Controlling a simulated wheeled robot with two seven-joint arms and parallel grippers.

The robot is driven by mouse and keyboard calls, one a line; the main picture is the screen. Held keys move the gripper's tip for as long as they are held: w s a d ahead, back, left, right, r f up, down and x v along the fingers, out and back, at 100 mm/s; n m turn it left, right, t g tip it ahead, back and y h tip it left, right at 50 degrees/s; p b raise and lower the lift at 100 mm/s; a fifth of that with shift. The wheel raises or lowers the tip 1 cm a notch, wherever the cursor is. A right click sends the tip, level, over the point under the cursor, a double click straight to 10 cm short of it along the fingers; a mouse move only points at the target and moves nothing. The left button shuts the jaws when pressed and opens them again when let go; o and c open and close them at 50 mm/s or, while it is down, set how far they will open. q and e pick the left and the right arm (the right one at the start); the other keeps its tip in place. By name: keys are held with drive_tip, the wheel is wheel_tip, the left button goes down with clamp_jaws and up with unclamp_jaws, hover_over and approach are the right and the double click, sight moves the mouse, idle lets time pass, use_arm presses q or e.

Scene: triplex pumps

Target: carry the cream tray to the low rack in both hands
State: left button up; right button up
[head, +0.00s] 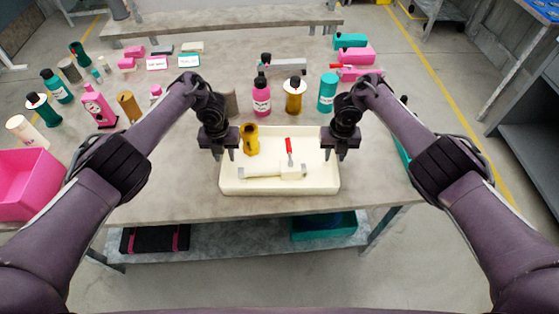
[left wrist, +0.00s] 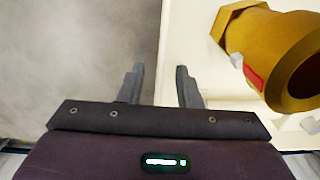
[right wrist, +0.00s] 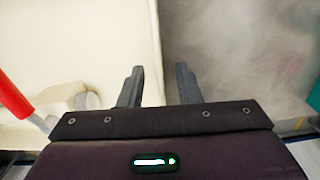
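The cream tray (head: 280,191) sits on the grey table near its front edge. It holds a brass hex fitting (head: 249,139) and a white valve (head: 272,172) with a red handle. My left gripper (head: 218,155) is at the tray's left wall, fingers pointing down. In the left wrist view its open fingers (left wrist: 159,85) stand either side of the tray's edge. My right gripper (head: 340,154) is at the right wall. In the right wrist view its open fingers (right wrist: 160,85) also straddle the edge. I cannot tell which thing is the low rack.
Bottles (head: 262,98) and (head: 295,95) stand behind the tray, with more bottles and boxes at the left. A pink bin (head: 25,185) is at the far left. A lower shelf (head: 250,240) under the table carries a black item and a teal box. A low bench (head: 230,20) stands behind.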

use_arm(q)
drive_tip(key=shift+f, duration=0.7)
use_arm(e)
drive_tip(key=shift+f, duration=0.65)
use_arm(q)
drive_tip(key=shift+c, duration=0.3)
use_arm(e)
drive_tip(key=shift+c, duration=0.3)
use_arm(q)
clamp_jaws()
use_arm(e)
clamp_jaws()
use_arm(q)
drive_tip(key=shift+r, duration=0.15)
use_arm(e)
drive_tip(key=shift+r, duration=0.1)
